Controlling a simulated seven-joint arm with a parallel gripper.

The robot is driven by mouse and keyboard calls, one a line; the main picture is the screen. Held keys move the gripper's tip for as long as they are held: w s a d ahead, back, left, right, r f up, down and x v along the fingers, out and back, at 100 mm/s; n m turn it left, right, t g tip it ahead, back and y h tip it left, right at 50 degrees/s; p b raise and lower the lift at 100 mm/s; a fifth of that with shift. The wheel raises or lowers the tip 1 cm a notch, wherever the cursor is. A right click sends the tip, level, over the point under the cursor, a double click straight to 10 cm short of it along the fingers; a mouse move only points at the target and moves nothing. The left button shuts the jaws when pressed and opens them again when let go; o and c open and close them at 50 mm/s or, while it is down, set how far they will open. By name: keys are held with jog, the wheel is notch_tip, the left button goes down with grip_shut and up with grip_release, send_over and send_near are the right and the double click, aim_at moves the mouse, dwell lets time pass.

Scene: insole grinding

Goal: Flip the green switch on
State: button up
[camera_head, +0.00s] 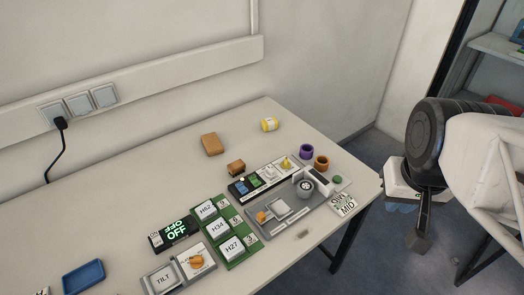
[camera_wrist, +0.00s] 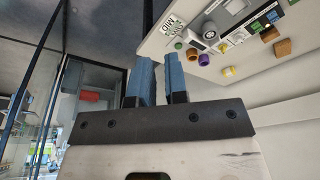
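The green switch (camera_head: 255,180) sits on a narrow black-and-white panel (camera_head: 235,190) on the table, beside a blue switch (camera_head: 246,184). Its on or off position is too small to tell. The switch also shows small near the top right of the wrist view (camera_wrist: 257,25). My gripper (camera_head: 402,206) is off the table's right edge, well to the right of the panel. In the wrist view its two blue fingers (camera_wrist: 161,75) are apart with nothing between them.
Purple (camera_head: 306,151) and orange (camera_head: 321,162) rings, a brown block (camera_head: 236,167) and a grey machine (camera_head: 290,219) stand close around the panel. A green board (camera_head: 238,260) with labelled blocks and a display reading OFF (camera_head: 175,233) lie left. The table's far left is mostly clear.

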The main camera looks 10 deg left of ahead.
jog(key=shift+w, duration=0.15)
grip_shut()
jog(key=n+g+y, duration=0.1)
jog(key=n+y, duration=0.1)
jog(key=n, duration=0.7)
send_over(252, 177)
jog(key=s+d, duration=0.2)
jog(key=s+d+x, duration=0.2)
jog(key=x, duration=1.1)
jog(key=shift+w+f, duration=0.3)
jog(key=shift+f, duration=0.2)
jog(key=shift+a+f, duration=0.1)
jog(key=shift+f, duration=0.1)
jog(key=shift+d+x, duration=0.2)
jog(key=shift+x, duration=6.6)
jog(key=shift+s, duration=0.1)
